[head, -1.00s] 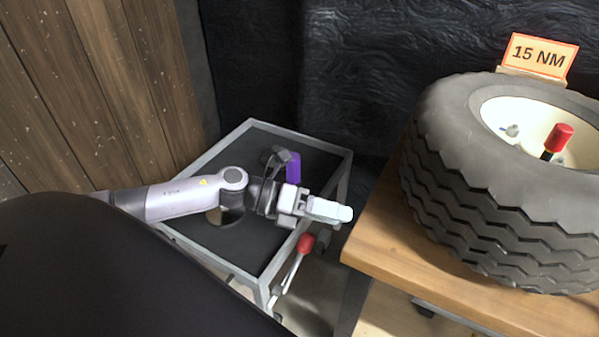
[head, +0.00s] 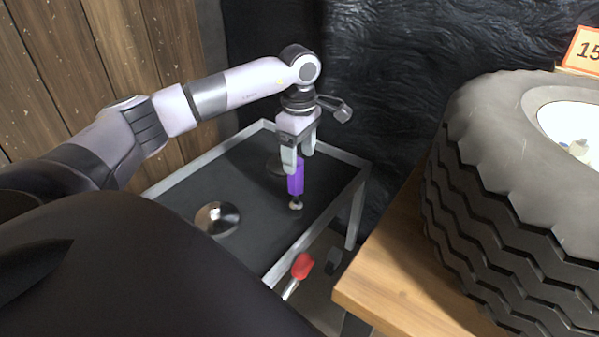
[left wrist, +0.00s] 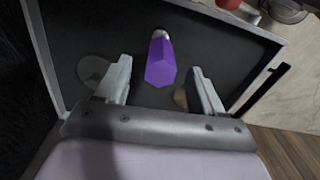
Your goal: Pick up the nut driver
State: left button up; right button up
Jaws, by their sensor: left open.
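The nut driver (head: 296,181) has a purple handle and a metal end, and it is on the dark cart top. My left gripper (head: 298,163) points down over its handle, with the fingers open. In the left wrist view the purple handle (left wrist: 161,62) shows between and a little beyond the two open fingertips (left wrist: 160,80), with a gap on each side. I cannot tell exactly how high the fingers are above it. My right gripper is not in view.
The grey-framed cart (head: 345,152) also bears a round metal dish (head: 217,218). A red-handled tool (head: 302,266) is at the cart's front right side. A large tyre (head: 480,190) lies on a wooden bench (head: 390,285) to the right.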

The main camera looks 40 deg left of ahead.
aim_at(298, 178)
pick_arm(q)
notch_tip(298, 178, down, 8)
jog(key=shift+s+a+r+b, duration=0.1)
jog(key=shift+r+b, duration=0.1)
jog(key=shift+b, duration=0.9)
jog(key=c, duration=1.2)
jog(key=shift+r, duration=0.1)
grip_shut()
jog(key=shift+r, duration=0.1)
